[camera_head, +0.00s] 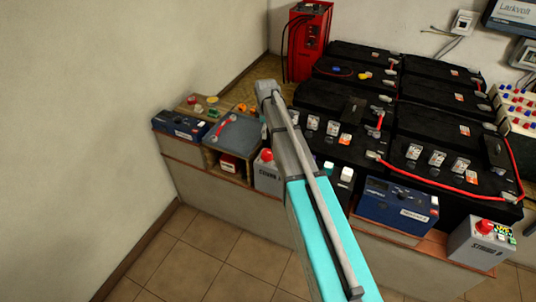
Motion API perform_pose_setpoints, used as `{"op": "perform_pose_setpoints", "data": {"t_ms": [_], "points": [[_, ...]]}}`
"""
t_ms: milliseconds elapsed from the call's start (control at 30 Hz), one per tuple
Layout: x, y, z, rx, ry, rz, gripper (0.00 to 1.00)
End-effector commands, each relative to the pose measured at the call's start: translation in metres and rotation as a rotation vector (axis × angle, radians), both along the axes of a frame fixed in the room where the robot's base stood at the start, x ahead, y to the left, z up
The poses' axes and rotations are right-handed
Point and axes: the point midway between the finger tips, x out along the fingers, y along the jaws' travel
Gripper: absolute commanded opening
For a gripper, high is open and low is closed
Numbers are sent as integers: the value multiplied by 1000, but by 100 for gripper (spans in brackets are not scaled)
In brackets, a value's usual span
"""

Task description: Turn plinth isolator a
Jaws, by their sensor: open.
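Two grey isolator boxes with red knobs stand along the front of the battery bench. The left box (267,179) has its red knob (266,155) on top and is partly hidden behind my arm. The right box (474,245) has a red knob (485,226) and a small coloured tag beside it. Both carry lettering beginning "STRING"; the final letter is too small to tell, so I cannot tell which is a. My grey and teal arm crosses the middle of the view. I cannot make out my gripper or its fingertips.
Large black batteries (433,118) with red cables fill the bench. A blue meter unit (398,205) sits between the boxes; another blue unit (181,125) is far left. A red charger (308,40) stands at the back. The tiled floor (215,240) in front is clear.

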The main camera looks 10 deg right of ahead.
Motion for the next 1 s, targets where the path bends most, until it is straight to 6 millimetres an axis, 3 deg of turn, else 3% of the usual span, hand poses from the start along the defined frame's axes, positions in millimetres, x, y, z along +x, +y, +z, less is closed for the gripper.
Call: {"op": "perform_pose_setpoints", "data": {"t_ms": [1000], "points": [[2, -3, -81, 0, 0, -2, 100]]}}
